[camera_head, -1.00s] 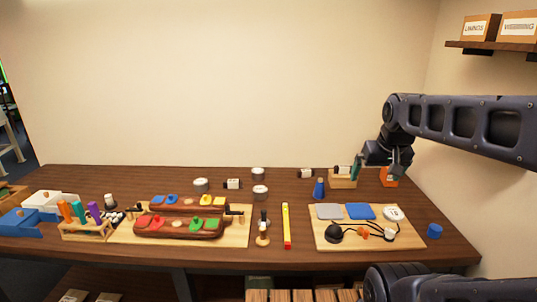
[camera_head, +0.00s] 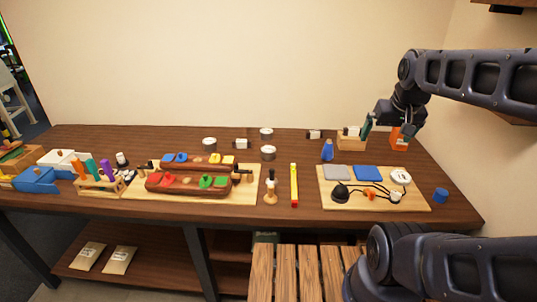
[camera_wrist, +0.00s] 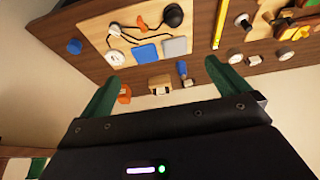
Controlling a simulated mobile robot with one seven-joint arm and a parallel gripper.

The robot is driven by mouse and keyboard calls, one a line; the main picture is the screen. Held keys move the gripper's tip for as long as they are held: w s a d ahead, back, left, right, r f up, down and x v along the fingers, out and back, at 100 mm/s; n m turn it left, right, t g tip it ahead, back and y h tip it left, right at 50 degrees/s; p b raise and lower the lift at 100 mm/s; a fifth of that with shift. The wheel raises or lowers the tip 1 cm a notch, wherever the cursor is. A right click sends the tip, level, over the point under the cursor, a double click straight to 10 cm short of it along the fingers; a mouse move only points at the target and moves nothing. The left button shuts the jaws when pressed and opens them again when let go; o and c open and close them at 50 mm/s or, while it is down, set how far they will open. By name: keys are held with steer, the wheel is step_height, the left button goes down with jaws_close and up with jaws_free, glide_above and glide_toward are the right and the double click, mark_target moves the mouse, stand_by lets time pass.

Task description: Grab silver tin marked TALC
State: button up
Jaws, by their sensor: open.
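Three silver tins stand on the bench behind the boards: a left one (camera_head: 209,144), a back one (camera_head: 266,133) and a front one (camera_head: 268,153). Their markings are too small to read, so I cannot tell which is TALC. Round tins also show at the right of the wrist view, one of them here (camera_wrist: 285,54). My gripper (camera_head: 385,124) is over the back right of the bench, well right of the tins. In the wrist view my gripper (camera_wrist: 165,88) has its green fingers wide apart with nothing between them.
A small wooden box (camera_head: 351,143) and an orange item (camera_head: 399,139) lie near my gripper. A blue cone (camera_head: 327,150) stands between it and the tins. Small white-faced blocks (camera_head: 241,144) sit near the tins. A yellow bar (camera_head: 294,184) lies in front.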

stand_by(0.4)
steer(key=shift+c, duration=1.2)
